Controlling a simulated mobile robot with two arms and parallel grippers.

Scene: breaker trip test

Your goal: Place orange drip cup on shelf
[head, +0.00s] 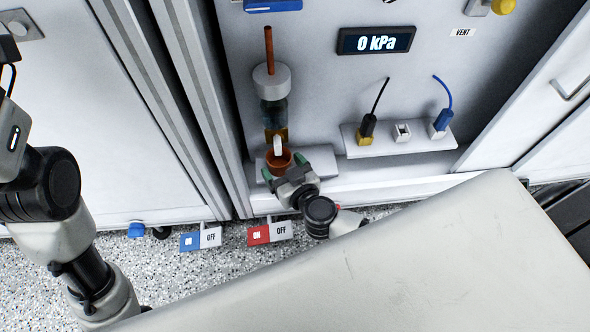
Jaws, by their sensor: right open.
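The orange drip cup (278,161) is at the small white shelf (322,158) on the panel, below the clear filter bowl (274,111) and its brass fitting. It looks upright and appears to rest on the shelf, though its base is hidden by my right gripper. My right gripper (284,167) is open, with one green fingertip on each side of the cup. I cannot tell whether the fingertips touch it. My left arm is at the left edge of the view, and its fingertips do not show.
A wider white shelf (415,143) to the right holds plugs with black and blue cables. A display (376,41) reads 0 kPa. Red (269,233) and blue (200,238) ON/OFF tags are below the panel. A pale surface (440,260) fills the lower right.

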